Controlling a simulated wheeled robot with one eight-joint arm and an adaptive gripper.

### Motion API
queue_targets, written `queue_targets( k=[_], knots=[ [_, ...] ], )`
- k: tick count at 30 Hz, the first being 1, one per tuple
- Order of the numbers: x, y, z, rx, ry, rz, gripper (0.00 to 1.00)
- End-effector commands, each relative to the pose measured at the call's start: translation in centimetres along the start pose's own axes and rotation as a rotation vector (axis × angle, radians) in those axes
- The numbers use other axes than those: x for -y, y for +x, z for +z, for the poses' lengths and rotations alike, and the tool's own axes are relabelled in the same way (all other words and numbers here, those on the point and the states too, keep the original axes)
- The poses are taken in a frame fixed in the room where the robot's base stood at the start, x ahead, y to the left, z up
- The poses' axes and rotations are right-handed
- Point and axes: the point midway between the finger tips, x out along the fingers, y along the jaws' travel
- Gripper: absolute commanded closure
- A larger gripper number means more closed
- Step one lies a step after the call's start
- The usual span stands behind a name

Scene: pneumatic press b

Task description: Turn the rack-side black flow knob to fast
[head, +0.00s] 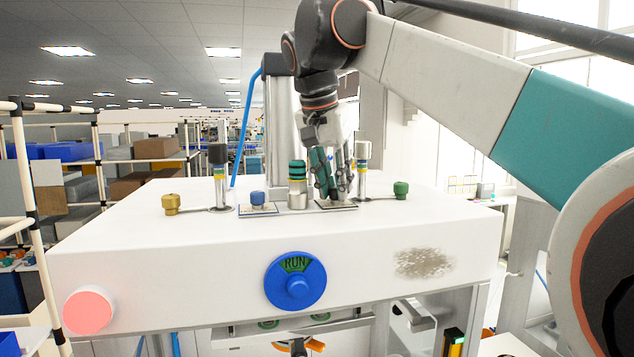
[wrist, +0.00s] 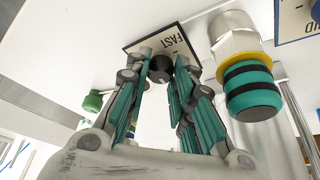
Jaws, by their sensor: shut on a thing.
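The black flow knob (wrist: 160,68) sits on a small black-edged plate (wrist: 148,39), whose word FAST shows in the wrist view. My gripper (wrist: 167,74) has its green-padded fingers on either side of the knob and is shut on it. The knob's pointer and exact setting cannot be read. In the head view my gripper (head: 337,190) points down onto this plate (head: 337,205) on top of the white press housing (head: 190,240). There the fingers largely hide the knob.
A green-banded metal fitting (head: 297,185) stands close left of my gripper, and a post with yellow and blue bands (head: 362,170) close right. A blue knob (head: 258,198) on its own plate and a brass knob (head: 171,204) are farther left. A green knob (head: 401,189) is right.

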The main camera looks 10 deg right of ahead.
Motion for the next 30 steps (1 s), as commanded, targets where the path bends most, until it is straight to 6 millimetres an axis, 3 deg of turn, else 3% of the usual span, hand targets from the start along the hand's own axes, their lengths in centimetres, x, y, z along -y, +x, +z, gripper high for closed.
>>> queue_targets(
  k=[8,30],
  knots=[
    [-0.12,-0.03,-0.08,0.000,-0.125,-0.054,1.00],
    [-0.59,-0.12,-0.27,-0.003,-0.759,-0.318,1.00]
  ],
)
